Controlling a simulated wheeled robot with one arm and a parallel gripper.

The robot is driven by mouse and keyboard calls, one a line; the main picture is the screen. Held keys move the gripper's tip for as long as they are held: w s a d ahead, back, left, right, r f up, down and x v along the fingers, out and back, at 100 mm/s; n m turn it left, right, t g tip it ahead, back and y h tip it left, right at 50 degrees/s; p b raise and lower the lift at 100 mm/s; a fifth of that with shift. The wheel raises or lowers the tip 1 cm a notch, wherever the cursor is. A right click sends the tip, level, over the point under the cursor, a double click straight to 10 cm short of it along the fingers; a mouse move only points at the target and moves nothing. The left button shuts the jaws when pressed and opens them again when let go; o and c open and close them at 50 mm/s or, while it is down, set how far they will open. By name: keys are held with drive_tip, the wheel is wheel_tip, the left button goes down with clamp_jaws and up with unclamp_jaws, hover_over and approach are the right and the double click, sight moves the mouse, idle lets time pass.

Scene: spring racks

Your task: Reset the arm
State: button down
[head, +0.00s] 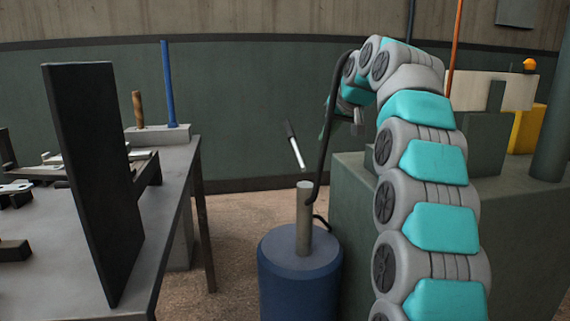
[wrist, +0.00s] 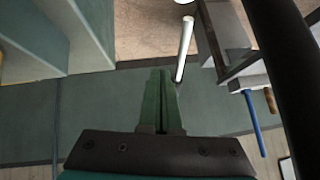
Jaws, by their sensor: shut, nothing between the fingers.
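My arm (head: 428,170), teal and grey, rises at the right of the head view and bends over to the left at its top. My gripper (head: 326,128) hangs there, partly hidden behind a black cable. In the wrist view its green fingers (wrist: 160,85) are together with nothing between them. A thin rod, white with a black end (head: 295,145), shows left of the gripper, apart from it. It also shows in the wrist view (wrist: 185,48), just right of the fingertips. I cannot tell what supports it.
A grey post (head: 304,215) stands on a blue drum (head: 300,268) below the rod. A grey table (head: 165,215) with a tall black panel (head: 92,180) is at left. A green cabinet (head: 352,220) is at right. Bare floor (head: 235,225) lies between table and drum.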

drive_tip(key=s+d+f+g+h, duration=0.1)
drive_tip(key=s+f+g, duration=0.2)
drive_tip(key=s+f, duration=0.7)
drive_tip(key=s+d+f+g+h, duration=0.1)
drive_tip(key=s+f+g, duration=0.2)
drive_tip(key=s+f, duration=0.8)
drive_tip(key=s+d+f+m+g+h, duration=0.1)
drive_tip(key=s+f, duration=0.9)
drive_tip(key=s, duration=2.4)
drive_tip(key=d+g, duration=0.1)
drive_tip(key=g, duration=0.1)
drive_tip(key=shift+f+g, duration=0.3)
drive_tip(key=shift+g, duration=0.1)
drive_tip(key=shift+d, duration=0.1)
